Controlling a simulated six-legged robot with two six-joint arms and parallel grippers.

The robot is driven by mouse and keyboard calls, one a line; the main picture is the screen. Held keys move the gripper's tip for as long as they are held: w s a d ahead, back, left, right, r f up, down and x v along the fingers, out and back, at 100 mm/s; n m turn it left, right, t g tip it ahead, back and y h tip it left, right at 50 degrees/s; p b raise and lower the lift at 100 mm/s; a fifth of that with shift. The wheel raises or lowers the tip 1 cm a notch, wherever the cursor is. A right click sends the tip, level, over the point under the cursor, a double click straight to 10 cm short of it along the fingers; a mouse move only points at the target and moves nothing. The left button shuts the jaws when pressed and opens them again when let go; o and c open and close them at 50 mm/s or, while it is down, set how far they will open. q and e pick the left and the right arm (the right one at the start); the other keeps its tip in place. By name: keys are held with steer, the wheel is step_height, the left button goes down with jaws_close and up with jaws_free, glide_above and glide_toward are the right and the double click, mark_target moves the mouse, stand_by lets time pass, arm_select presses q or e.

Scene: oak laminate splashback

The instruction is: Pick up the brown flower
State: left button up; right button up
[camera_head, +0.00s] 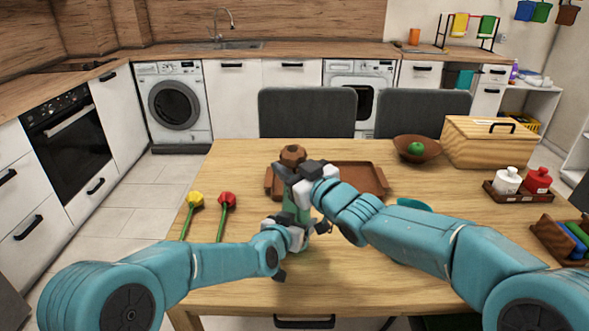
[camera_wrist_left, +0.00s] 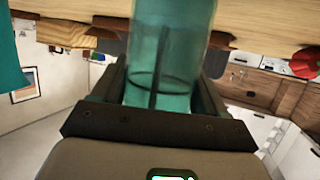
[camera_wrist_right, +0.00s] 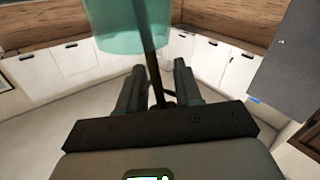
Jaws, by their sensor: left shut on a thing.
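The brown flower (camera_head: 292,154) stands with its head at the top of a teal see-through vase (camera_head: 296,212). Its dark stem (camera_wrist_left: 160,60) shows inside the vase in the left wrist view. My left gripper (camera_head: 296,236) is shut on the lower part of the vase, and its fingers flank the vase (camera_wrist_left: 185,70) in the left wrist view. My right gripper (camera_head: 300,178) is just below the flower head. In the right wrist view its two fingers (camera_wrist_right: 158,88) stand apart, with the stem (camera_wrist_right: 152,60) between them and the vase (camera_wrist_right: 122,28) beyond.
A brown tray (camera_head: 362,178) lies behind the grippers. A yellow flower (camera_head: 195,199) and a red flower (camera_head: 227,200) lie at the left table edge. A bowl (camera_head: 415,152), wooden box (camera_head: 490,142) and bottle tray (camera_head: 518,194) stand right. Chairs (camera_head: 307,112) are behind the table.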

jaws_close()
steer(key=shift+r, duration=0.1)
step_height(320, 180, up, 19)
stand_by(1.6)
steer(key=shift+a, duration=0.1)
steer(key=r, duration=0.1)
steer(key=s+r, duration=0.1)
steer(key=r, duration=0.1)
steer(key=shift+a, duration=0.15)
stand_by(0.4)
